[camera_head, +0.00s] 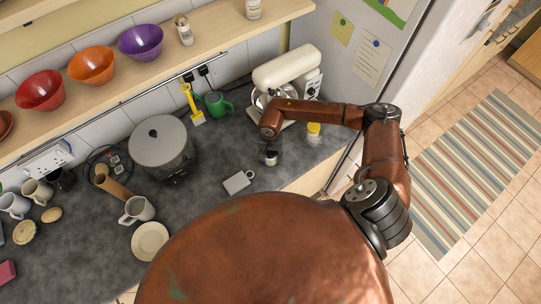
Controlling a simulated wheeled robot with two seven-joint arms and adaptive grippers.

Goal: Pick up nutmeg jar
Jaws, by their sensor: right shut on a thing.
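My right gripper (271,150) is over the counter in front of the stand mixer, pointing down. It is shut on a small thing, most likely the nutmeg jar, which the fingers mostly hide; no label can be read. A small jar with a yellow lid (313,131) stands apart on the counter to the right of the gripper, under my right forearm. Two small jars stand on the shelf, one with a brownish top (184,30) and one pale (253,9). My left gripper is not in view.
A cream stand mixer (288,70) is close behind the gripper. A white block-like item (238,182) lies in front left of it, and a green mug (217,105) behind left. A large lidded pot (160,145), mugs and a plate (149,240) fill the left. Bowls line the shelf (125,80).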

